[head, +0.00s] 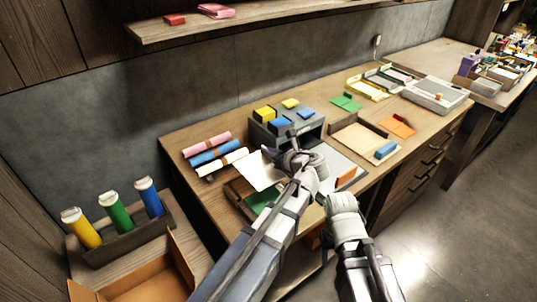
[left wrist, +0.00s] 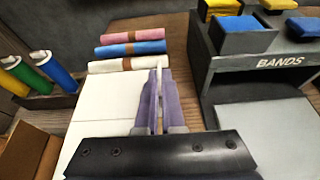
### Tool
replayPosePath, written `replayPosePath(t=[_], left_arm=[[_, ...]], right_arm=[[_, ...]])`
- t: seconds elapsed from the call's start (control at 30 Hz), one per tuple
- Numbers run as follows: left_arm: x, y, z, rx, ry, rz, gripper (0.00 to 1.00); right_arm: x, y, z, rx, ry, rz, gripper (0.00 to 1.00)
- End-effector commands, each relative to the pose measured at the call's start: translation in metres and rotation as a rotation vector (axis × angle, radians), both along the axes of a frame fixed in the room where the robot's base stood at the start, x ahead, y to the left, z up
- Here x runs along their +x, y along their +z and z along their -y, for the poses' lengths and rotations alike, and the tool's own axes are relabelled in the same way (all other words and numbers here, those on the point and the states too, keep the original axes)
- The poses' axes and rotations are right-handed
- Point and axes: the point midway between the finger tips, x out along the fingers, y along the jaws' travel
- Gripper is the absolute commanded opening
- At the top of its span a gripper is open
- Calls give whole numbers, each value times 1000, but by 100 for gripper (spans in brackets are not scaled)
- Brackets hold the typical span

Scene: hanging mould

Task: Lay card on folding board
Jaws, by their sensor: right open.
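A white card (head: 258,172) shows left of my left gripper (head: 291,143), over the left part of the bench. In the left wrist view the pale card (left wrist: 108,95) spreads left of the fingers. The left gripper (left wrist: 158,88) is nearly closed, with a thin white edge between its fingers. A flat grey board (head: 338,160), which looks like the folding board, lies right of the gripper and in front of the bands box; it also shows in the left wrist view (left wrist: 270,140). My right gripper (head: 343,203) is open at the bench's front edge, its fingers mostly hidden.
The grey bands box (head: 288,130) with yellow and blue blocks stands behind the board. Pink, blue and white rolls (head: 213,155) lie at the left. A tray (head: 236,190) with green sheets is below the card. An orange block (head: 346,178) is at the board's front.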

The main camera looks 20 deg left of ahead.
Motion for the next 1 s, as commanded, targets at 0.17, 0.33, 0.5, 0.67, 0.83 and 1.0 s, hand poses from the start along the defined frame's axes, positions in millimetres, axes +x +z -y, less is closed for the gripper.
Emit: replayPosePath(t=[0.17,0.33,0.5,0.67,0.83,1.0], left_arm=[[0,-15,0,0,1,0,0],[0,-32,0,0,1,0,0],[0,-52,0,0,1,0,0],[0,-64,0,0,1,0,0],[0,-68,0,0,1,0,0],[0,-67,0,0,1,0,0]], right_arm=[[0,-15,0,0,0,0,50],[0,-32,0,0,1,0,50],[0,-52,0,0,1,0,50],[0,-64,0,0,1,0,50],[0,-68,0,0,1,0,50],[0,-67,0,0,1,0,50]])
